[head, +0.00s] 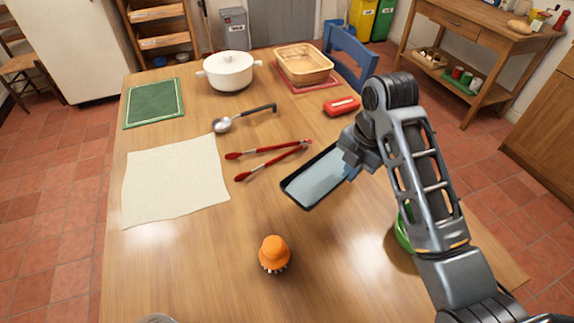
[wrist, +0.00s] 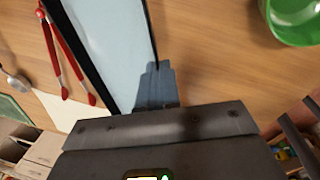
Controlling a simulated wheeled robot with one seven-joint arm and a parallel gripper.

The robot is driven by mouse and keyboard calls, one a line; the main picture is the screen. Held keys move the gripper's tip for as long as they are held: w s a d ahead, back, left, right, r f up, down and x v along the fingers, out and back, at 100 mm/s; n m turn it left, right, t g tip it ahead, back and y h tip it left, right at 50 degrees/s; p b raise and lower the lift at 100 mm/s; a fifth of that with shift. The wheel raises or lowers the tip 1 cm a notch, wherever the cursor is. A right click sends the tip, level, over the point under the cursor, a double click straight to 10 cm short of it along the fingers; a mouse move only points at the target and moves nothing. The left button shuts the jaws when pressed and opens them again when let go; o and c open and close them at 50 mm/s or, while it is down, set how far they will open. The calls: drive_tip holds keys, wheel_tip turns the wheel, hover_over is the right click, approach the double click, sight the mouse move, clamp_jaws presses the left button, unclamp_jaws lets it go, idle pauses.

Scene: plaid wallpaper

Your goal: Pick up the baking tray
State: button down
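The baking tray (head: 316,179) is a shallow rectangle with a pale blue-grey inside and a dark rim, right of the middle of the wooden table in the head view. My gripper (head: 350,163) is at its right end and hides that end. In the wrist view the tray (wrist: 112,45) runs from the top edge down to my gripper (wrist: 155,88), and a dark finger overlaps its right rim near the lower corner. The other finger is not clear, so I cannot tell whether the fingers are closed on the rim, or whether the tray touches the table.
Red-handled tongs (head: 268,157) lie just left of the tray. A green bowl (head: 403,232) is partly behind my arm. A white pot (head: 229,74) and a basket (head: 303,63) stand farther back.

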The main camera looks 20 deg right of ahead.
sight(308, 171)
drive_tip(key=w+a+f, duration=0.4)
drive_tip(key=a, duration=0.1)
drive_tip(key=w+a+f+p, duration=0.1)
drive_tip(key=w+a+f, duration=0.1)
drive_tip(key=a, duration=0.1)
drive_tip(key=shift+a+f, duration=0.1)
drive_tip(key=shift+f, duration=1.95)
drive_tip(key=shift+f, duration=0.1)
